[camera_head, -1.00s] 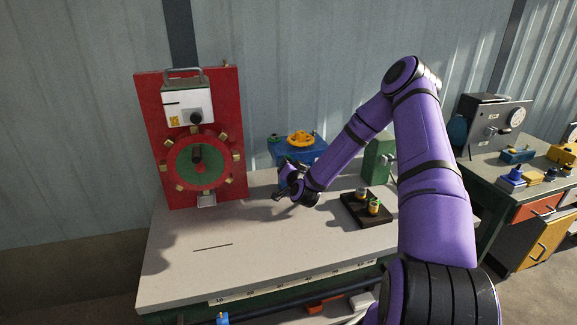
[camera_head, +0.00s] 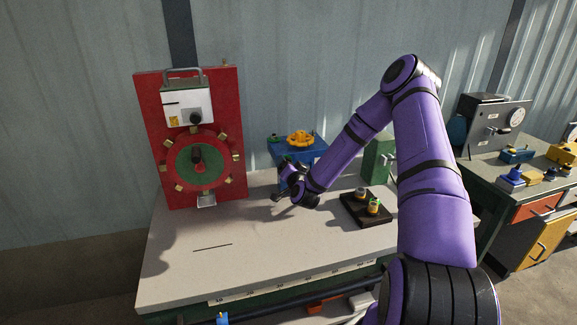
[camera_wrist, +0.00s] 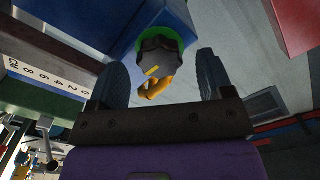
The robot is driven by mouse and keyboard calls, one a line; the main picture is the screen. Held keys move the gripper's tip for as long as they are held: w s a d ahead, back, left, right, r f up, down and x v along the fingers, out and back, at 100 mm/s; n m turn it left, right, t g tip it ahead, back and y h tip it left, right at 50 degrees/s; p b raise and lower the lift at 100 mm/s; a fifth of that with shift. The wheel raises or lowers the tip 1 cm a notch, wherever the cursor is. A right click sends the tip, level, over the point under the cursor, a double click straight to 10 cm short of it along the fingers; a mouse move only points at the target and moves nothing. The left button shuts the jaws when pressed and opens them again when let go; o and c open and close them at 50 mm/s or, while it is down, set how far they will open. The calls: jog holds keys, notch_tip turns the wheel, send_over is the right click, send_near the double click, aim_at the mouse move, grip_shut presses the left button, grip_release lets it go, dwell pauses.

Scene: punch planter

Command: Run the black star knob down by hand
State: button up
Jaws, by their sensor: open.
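A dark, lobed star knob (camera_wrist: 161,54) with a yellow mark shows in the wrist view, in front of a green ring (camera_wrist: 184,22) on a blue block (camera_wrist: 133,18). A yellow-orange piece (camera_wrist: 152,88) shows just below it. My gripper (camera_wrist: 162,72) is open, with one dark finger on each side of the knob; I cannot tell whether either touches it. In the head view my gripper (camera_head: 279,192) is low over the bench, in front of the blue block (camera_head: 284,151) with a yellow handwheel (camera_head: 300,138). The knob is not discernible there.
A red panel (camera_head: 225,85) with a green dial and a white box (camera_head: 178,108) stands left of my gripper. A black tray (camera_head: 361,217) with small knobs lies to the right, before a green block (camera_head: 376,157). The bench's front left (camera_head: 190,265) is mostly clear.

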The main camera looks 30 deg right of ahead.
jog(key=v, duration=1)
jog(key=shift+s, duration=0.1)
